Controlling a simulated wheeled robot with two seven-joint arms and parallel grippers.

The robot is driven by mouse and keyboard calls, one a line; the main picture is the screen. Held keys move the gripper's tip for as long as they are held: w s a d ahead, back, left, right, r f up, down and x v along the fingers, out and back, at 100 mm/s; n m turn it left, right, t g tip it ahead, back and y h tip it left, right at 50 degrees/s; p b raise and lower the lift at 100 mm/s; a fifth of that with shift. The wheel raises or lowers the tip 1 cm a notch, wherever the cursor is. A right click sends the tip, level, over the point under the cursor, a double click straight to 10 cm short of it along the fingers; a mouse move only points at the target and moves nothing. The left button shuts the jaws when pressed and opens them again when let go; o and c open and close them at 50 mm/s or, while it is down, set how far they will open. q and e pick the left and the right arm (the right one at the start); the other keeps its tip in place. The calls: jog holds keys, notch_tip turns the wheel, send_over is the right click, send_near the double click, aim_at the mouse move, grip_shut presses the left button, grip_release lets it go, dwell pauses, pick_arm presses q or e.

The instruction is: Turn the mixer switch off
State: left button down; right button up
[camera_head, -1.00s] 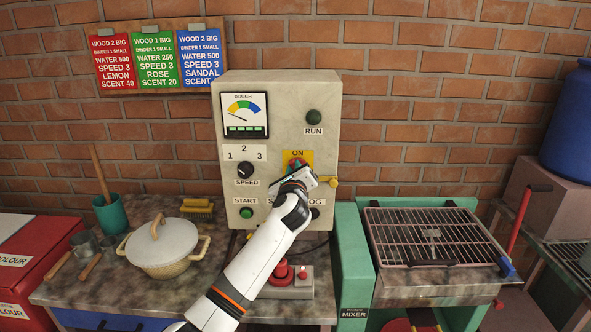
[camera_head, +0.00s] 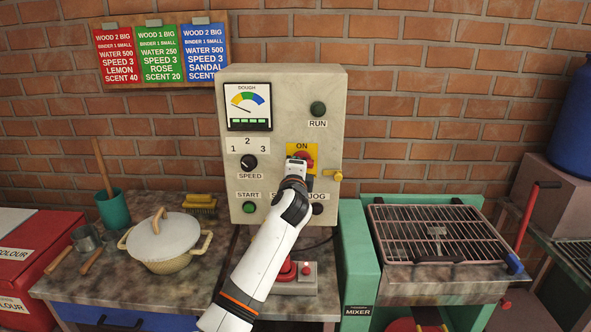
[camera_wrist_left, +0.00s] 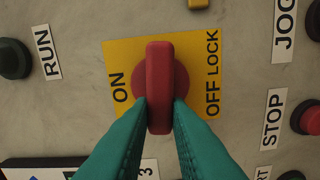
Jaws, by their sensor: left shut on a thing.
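The mixer's red switch (camera_head: 304,158) sits on a yellow plate (camera_head: 292,149) on the beige control box (camera_head: 327,115). In the left wrist view, the red handle (camera_wrist_left: 160,75) stands crosswise between the ON label on the left and OFF LOCK on the right. My left gripper (camera_wrist_left: 160,108) has its two green fingers on either side of the handle's near end, shut on it. In the head view my left arm covers the lower part of the plate. My right gripper is not in view.
The box also carries the RUN button (camera_head: 318,108), SPEED knob (camera_head: 249,162), START button (camera_head: 249,208) and JOG button (camera_head: 317,208). A yellow tab (camera_head: 335,176) sticks out at the box's right edge. A lidded pot (camera_head: 165,240) stands left; a grill rack (camera_head: 437,236) lies right.

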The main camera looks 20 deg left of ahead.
pick_arm(q)
jog(key=shift+f+n, duration=0.25)
jog(key=shift+n, duration=0.25)
jog(key=c, duration=1.4)
grip_release()
jog(key=shift+r, duration=0.1)
jog(key=shift+o, duration=0.2)
jog(key=b+v, duration=0.1)
jog(key=v, duration=1.1)
